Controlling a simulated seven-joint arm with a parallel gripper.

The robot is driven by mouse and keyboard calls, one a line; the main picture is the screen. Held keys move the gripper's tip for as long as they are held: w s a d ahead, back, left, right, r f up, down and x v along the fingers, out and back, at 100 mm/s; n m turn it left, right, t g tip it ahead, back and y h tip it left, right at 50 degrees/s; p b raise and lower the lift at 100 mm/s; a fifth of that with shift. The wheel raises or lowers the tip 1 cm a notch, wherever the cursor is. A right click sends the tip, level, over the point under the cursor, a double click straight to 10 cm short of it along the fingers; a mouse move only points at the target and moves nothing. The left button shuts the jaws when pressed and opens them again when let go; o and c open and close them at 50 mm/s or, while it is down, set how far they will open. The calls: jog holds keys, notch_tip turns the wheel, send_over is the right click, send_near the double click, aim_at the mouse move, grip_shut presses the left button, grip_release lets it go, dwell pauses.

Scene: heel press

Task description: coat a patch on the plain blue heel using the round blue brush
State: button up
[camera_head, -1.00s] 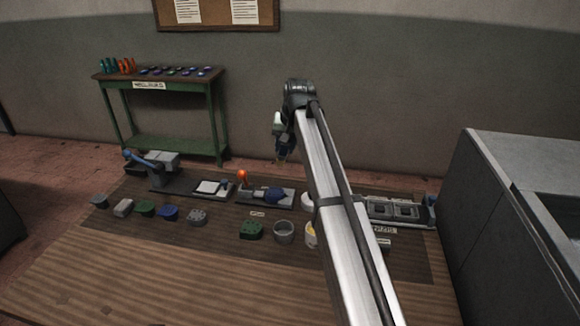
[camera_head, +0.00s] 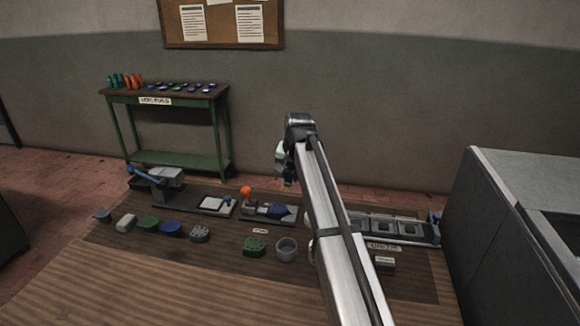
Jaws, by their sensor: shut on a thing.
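My gripper (camera_head: 287,177) hangs from the end of my arm, above the back of the bench. It is small and partly hidden by my arm. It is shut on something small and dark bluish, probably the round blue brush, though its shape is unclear. A blue heel-like piece (camera_head: 278,211) sits on a dark fixture beside an orange ball, below my gripper in the picture, with a gap between. Another blue heel-shaped block (camera_head: 172,229) lies in the front row on the left. I cannot tell which blue piece is the plain one.
The front row also holds grey and green blocks (camera_head: 149,223), a green studded block (camera_head: 254,247) and a grey cup (camera_head: 286,250). A lever press (camera_head: 160,180) stands left, and a tray fixture (camera_head: 385,228) right. The bench front is clear.

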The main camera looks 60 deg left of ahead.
jog(key=shift+f, duration=0.4)
